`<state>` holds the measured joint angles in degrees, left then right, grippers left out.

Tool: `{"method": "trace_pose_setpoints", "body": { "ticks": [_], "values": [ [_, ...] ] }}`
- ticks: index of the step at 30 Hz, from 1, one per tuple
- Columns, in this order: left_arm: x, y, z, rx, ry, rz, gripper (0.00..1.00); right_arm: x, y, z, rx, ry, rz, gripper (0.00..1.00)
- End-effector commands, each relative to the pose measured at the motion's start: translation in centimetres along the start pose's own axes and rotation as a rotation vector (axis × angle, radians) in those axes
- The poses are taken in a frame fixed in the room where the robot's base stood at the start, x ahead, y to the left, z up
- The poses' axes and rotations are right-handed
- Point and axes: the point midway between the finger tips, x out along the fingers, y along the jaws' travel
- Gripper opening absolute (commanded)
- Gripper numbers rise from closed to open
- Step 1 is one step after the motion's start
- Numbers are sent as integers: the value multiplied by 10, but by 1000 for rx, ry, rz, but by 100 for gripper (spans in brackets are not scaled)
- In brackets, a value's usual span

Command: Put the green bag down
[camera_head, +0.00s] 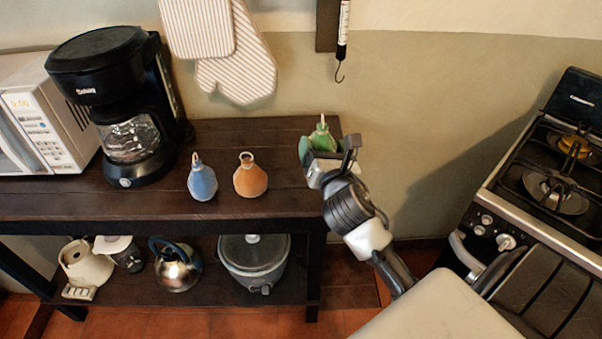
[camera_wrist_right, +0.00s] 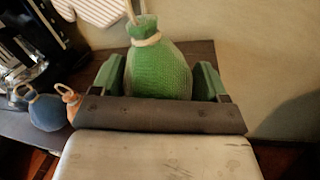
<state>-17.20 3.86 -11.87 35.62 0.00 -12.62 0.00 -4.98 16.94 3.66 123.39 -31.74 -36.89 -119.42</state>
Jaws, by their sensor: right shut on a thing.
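The green bag (camera_head: 322,138) is at the right end of the dark wooden shelf top (camera_head: 270,133). It also shows upright in the right wrist view (camera_wrist_right: 158,68), with a pale tie and loop at its neck. My right gripper (camera_head: 325,155) is around the bag from the front right, a finger on each side, shut on it. The gripper hides the bag's lower part, so I cannot tell whether it touches the shelf top. My left gripper is not in view.
A blue bag (camera_head: 202,182) and an orange bag (camera_head: 250,178) stand left of the green one. A coffee maker (camera_head: 108,70) and microwave (camera_head: 40,115) are further left. A stove (camera_head: 540,180) stands right, past a gap. Striped mitts (camera_head: 238,75) and a hook (camera_head: 340,70) hang above.

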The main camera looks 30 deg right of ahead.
Motion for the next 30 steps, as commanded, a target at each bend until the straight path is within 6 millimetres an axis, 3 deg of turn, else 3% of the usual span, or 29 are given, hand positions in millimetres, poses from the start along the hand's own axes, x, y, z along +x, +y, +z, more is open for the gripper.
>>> {"method": "trace_pose_setpoints", "body": {
  "ticks": [4,9,18,30],
  "values": [
    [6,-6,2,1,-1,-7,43,12,19,-24,5,-2,0,30],
    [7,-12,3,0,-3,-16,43,18,28,-35,0,-4,1,30],
    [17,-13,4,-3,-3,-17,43,17,19,-71,0,-2,0,30],
    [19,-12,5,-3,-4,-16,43,17,17,-76,-2,-4,2,30]
  ]
}}
